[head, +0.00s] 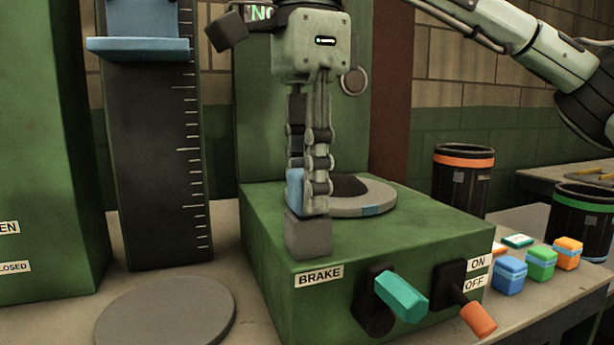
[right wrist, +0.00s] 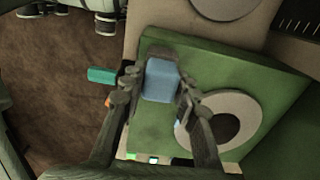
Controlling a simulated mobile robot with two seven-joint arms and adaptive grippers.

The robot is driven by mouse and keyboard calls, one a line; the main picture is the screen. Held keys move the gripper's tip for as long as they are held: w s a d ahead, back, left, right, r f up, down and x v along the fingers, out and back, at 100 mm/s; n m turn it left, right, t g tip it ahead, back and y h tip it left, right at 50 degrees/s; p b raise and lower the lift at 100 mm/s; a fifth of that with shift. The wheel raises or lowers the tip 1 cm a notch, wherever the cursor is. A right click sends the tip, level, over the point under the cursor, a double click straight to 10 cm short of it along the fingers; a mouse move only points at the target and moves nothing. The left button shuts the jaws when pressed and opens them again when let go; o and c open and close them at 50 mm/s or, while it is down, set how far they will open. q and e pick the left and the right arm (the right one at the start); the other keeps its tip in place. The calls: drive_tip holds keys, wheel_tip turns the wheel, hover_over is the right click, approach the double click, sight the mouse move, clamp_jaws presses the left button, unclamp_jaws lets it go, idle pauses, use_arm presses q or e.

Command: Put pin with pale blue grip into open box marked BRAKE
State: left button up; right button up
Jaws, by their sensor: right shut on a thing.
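My right gripper (head: 309,200) points straight down and is shut on the pin's pale blue grip (head: 295,190). The blue grip also shows between the fingers in the right wrist view (right wrist: 160,82). Directly below the fingertips is a grey box (head: 308,238) at the front left corner of the green housing, above the label BRAKE (head: 319,275). The box's opening is hidden by the gripper and grip. The pin's lower end is hidden too, so I cannot tell whether it is inside the box. My left gripper is not in view.
A grey ring-shaped disc (head: 350,203) lies on the green housing (head: 430,225) just behind the gripper. A teal handle (head: 402,297) and an orange-tipped lever (head: 478,318) stick out in front. Several small coloured blocks (head: 540,262) and dark bins (head: 463,180) stand at right.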

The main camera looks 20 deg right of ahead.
drive_tip(key=o, duration=1.2)
drive_tip(key=shift+o, duration=0.2)
wheel_tip(320, 180, up, 12)
